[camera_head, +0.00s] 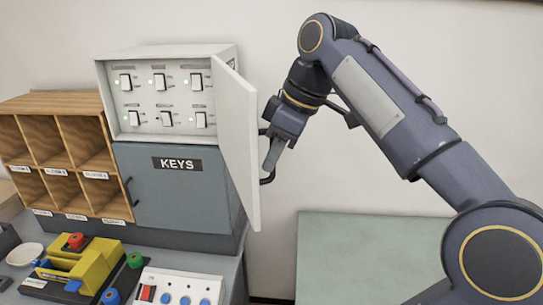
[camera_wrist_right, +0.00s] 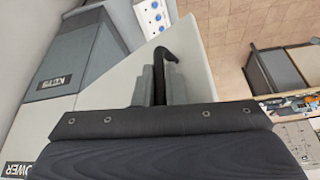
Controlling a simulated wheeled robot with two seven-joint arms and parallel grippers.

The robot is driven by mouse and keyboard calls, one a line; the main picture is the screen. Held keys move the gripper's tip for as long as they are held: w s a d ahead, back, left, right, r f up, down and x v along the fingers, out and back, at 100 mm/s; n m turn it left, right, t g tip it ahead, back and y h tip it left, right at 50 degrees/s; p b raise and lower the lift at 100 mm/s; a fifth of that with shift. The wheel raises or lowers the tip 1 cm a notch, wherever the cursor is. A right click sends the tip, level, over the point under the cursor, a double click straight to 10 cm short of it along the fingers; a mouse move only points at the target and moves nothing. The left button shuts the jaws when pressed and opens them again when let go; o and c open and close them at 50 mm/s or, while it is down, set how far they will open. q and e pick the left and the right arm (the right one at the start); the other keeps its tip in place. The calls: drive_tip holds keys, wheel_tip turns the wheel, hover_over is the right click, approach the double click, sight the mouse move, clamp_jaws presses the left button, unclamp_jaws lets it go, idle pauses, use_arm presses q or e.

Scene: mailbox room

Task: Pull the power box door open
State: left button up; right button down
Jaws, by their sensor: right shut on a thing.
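The white power box (camera_head: 165,95) sits on top of the grey keys cabinet. Its door (camera_head: 237,125) stands open, swung out to the right, and the rows of switches inside show. In the head view my right gripper (camera_head: 270,160) is at the outer side of the door, shut on its dark handle (camera_head: 268,180). In the right wrist view my gripper (camera_wrist_right: 160,84) is closed around the black handle (camera_wrist_right: 166,52), with the pale door (camera_wrist_right: 110,90) behind it and part of a POWER label at the left. My left gripper is not in view.
The grey KEYS cabinet (camera_head: 165,200) is closed below the power box. A wooden pigeonhole shelf (camera_head: 60,112) stands at the left. Yellow device (camera_head: 95,262) and a switch panel (camera_head: 180,288) lie on the counter in front. A green-grey surface (camera_head: 360,255) at right looks clear.

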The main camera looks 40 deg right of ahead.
drive_tip(key=c, duration=1.5)
unclamp_jaws()
drive_tip(key=shift+w, duration=0.2)
drive_tip(key=shift+s, duration=0.1)
drive_tip(key=shift+r, duration=0.3)
drive_tip(key=s+d, duration=0.2)
drive_tip(key=s, duration=0.1)
drive_tip(key=s+d+r, duration=0.1)
drive_tip(key=s+d, duration=0.1)
drive_tip(key=s, duration=0.2)
drive_tip(key=s+d+r, duration=0.1)
drive_tip(key=s+d, duration=0.1)
drive_tip(key=s, duration=0.2)
drive_tip(key=shift+s+d, duration=0.15)
drive_tip(key=shift+d, duration=0.15)
